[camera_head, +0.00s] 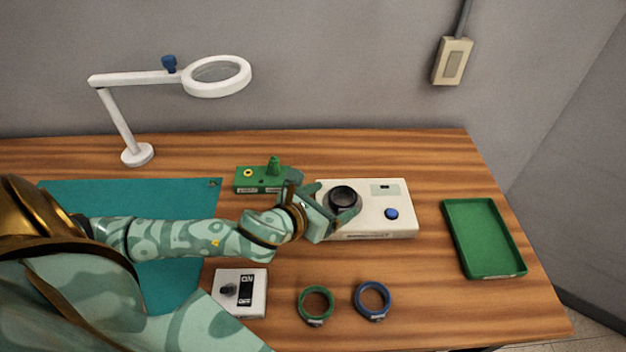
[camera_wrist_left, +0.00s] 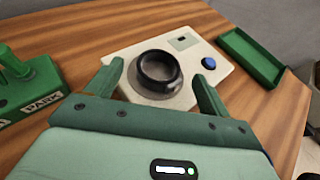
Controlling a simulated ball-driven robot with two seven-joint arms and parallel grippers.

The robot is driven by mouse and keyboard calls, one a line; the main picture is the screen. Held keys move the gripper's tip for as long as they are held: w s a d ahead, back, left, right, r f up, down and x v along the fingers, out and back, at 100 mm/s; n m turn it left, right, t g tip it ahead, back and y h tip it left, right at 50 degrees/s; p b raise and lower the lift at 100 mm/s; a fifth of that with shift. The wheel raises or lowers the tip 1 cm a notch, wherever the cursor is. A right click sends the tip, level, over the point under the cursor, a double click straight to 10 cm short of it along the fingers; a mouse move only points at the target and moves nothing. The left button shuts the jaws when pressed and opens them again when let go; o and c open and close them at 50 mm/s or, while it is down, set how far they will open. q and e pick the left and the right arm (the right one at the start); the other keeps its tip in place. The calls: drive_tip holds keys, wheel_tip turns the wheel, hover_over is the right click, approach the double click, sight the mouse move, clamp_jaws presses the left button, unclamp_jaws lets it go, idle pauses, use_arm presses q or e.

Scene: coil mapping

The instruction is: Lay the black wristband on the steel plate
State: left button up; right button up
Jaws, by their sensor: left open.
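The black wristband (camera_head: 344,196) lies on top of the white box at the middle right of the table. It also shows in the left wrist view (camera_wrist_left: 160,66), over a dark grey round surface that I take to be the steel plate (camera_wrist_left: 150,92), mostly covered by the band. My left gripper (camera_head: 328,203) is open at the box. In the left wrist view its two fingers (camera_wrist_left: 157,80) stand apart, one on each side of the band, with a visible gap. My right gripper is not in view.
The white box (camera_head: 402,220) has a blue button. A green block (camera_head: 250,183) stands behind my left wrist. A green ring (camera_head: 304,305) and a blue ring (camera_head: 360,302) lie in front, beside a switch box (camera_head: 226,307). A green tray (camera_head: 485,240) is right; a lamp (camera_head: 137,154) back left.

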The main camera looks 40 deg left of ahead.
use_arm(q)
drive_tip(key=d+p+v, duration=0.1)
drive_tip(key=v, duration=0.6)
drive_tip(key=shift+a, duration=0.45)
